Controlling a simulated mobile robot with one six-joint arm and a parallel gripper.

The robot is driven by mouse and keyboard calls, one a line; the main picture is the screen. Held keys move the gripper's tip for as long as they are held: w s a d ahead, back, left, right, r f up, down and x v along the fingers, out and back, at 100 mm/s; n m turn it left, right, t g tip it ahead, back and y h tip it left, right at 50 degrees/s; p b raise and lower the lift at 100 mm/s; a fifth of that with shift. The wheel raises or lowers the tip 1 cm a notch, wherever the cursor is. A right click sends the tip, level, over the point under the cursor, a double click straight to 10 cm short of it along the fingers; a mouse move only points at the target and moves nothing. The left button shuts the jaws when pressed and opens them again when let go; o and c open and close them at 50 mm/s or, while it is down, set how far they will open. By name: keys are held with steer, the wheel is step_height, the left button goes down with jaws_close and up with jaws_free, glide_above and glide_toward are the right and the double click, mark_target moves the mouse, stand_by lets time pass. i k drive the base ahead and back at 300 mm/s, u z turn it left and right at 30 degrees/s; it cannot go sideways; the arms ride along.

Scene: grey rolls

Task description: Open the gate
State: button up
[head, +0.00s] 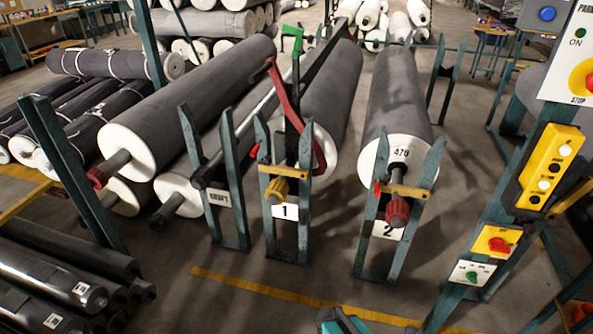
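No part is labelled as a gate. The closest match is a yellow bar (285,171) lying across the two posts of the stand marked 1 (285,211), in front of a grey roll's yellow core end. A similar yellow bar (410,192) lies across the stand marked 2 (388,230), with a red core end below it. Both bars look closed, with small red tabs at their left ends. A teal and black part at the bottom edge is probably my arm or gripper; no fingers show.
Large grey rolls (397,85) lie behind the stands. A bent red lever (290,105) rises over stand 1. A control post with a yellow button box (549,168) stands at right. Dark rolls (65,265) fill the lower left. Floor before the stands is clear.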

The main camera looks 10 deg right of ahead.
mark_target(296, 172)
steer(key=k, duration=0.35)
steer(key=u, duration=0.15)
steer(key=i, duration=0.9)
steer(key=z, duration=0.25)
steer(key=k, duration=0.1)
steer(key=u, duration=0.9)
